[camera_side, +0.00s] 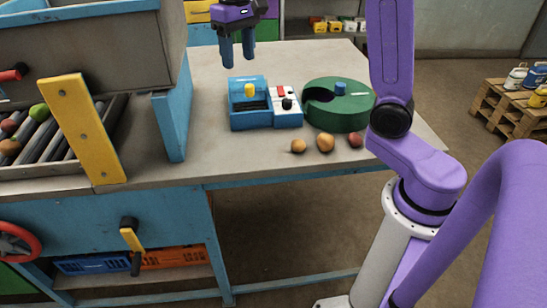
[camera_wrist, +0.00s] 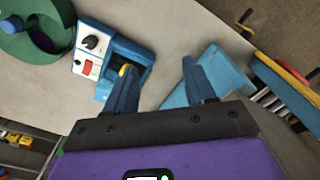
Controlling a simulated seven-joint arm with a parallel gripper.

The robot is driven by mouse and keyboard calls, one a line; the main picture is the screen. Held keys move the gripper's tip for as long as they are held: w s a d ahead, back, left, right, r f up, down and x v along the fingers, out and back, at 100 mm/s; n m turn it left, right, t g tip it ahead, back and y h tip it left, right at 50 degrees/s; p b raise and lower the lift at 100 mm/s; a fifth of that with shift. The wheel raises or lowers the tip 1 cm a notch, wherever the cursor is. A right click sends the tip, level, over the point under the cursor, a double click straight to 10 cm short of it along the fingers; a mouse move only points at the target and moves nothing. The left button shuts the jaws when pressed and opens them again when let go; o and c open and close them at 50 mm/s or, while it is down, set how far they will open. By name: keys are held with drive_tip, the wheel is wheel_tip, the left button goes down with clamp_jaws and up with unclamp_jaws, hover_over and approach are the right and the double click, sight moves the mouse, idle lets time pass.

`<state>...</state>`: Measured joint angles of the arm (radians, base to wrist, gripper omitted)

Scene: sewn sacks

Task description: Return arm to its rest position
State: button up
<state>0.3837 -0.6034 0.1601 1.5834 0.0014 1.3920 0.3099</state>
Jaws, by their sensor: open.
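My gripper (camera_side: 237,50) is at the top of the side view, raised above the far part of the grey table (camera_side: 215,155). Its two blue fingers point down and stand apart with nothing between them. In the wrist view the open fingers of my gripper (camera_wrist: 160,85) also show empty. Below and slightly right of it in the side view is a blue box with a yellow knob (camera_side: 249,103), joined to a white panel (camera_side: 286,103) with a red switch and a black knob. My purple arm stands at the right of the side view.
A green round device (camera_side: 340,104) stands right of the blue box. Several small round fruits (camera_side: 325,142) lie near the table's front edge. At left, a large grey machine (camera_side: 95,55) with a blue side plate (camera_side: 173,113) and a yellow bar (camera_side: 82,130) rises above the table.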

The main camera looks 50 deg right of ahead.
drive_tip(key=s+a+f+n, duration=0.3)
drive_tip(key=s, duration=0.4)
drive_tip(key=s+a+f+n, duration=0.2)
drive_tip(key=s+a+n, duration=0.15)
drive_tip(key=s, duration=0.35)
drive_tip(key=s+d+f+n, duration=0.2)
drive_tip(key=s+f+n, duration=0.1)
drive_tip(key=s, duration=0.4)
drive_tip(key=s+d+f+n, duration=0.1)
drive_tip(key=s+f+n, duration=0.2)
drive_tip(key=s, duration=0.5)
drive_tip(key=shift+s+d+f+n, duration=0.15)
drive_tip(key=shift+s+d+n, duration=0.15)
drive_tip(key=shift+n, duration=0.25)
